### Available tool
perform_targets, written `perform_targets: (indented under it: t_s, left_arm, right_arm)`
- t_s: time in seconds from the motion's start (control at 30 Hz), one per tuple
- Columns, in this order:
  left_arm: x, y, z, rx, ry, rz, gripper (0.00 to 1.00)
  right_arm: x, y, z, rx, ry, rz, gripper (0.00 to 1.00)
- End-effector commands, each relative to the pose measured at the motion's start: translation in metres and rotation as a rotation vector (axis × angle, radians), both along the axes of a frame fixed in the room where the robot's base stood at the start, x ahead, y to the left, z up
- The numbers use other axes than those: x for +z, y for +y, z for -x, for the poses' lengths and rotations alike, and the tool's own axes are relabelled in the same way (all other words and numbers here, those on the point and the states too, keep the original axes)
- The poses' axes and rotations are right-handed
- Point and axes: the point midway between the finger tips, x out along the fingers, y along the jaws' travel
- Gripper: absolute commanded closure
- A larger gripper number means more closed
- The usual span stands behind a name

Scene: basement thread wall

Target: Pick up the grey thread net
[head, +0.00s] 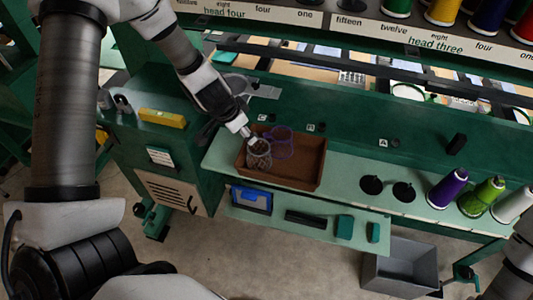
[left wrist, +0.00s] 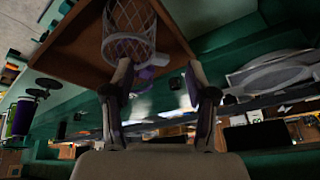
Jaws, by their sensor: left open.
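The grey thread net (head: 259,158) stands in the left part of a brown tray (head: 307,163). A purple net (head: 283,150) is in the tray just to its right. My left gripper (head: 248,134) is over the tray's left side, right by the grey net's top. In the left wrist view my left gripper (left wrist: 158,72) is open. The grey net's mesh and ring (left wrist: 130,38) show just beyond the left fingertip; whether they touch I cannot tell. A bit of the purple net (left wrist: 147,74) shows between the fingers. My right gripper is out of view.
The tray lies on a pale green shelf (head: 340,190). Purple (head: 447,187), green (head: 482,197) and white (head: 513,203) thread cones stand at the right. A lower shelf holds a blue item (head: 252,199). A grey bin (head: 400,268) is on the floor.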

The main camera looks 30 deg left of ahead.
Motion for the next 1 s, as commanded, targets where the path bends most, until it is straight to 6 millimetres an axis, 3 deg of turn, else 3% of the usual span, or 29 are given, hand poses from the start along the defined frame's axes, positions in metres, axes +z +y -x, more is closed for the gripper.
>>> perform_targets:
  t_s: [0.23,0.5,0.67,1.0]
  left_arm:
    - [-0.044,-0.005,-0.021,0.000,0.001,-0.002,0.43]
    - [-0.043,-0.005,-0.024,0.000,0.001,-0.001,0.43]
    - [-0.043,-0.005,-0.024,0.001,0.001,-0.002,0.84]
    - [-0.043,-0.005,-0.024,0.001,0.001,-0.002,0.86]
  right_arm:
    - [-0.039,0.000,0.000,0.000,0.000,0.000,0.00]
    - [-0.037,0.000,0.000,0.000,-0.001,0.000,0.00]
    - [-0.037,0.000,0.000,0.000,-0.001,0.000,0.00]
    - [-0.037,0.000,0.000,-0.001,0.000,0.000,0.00]
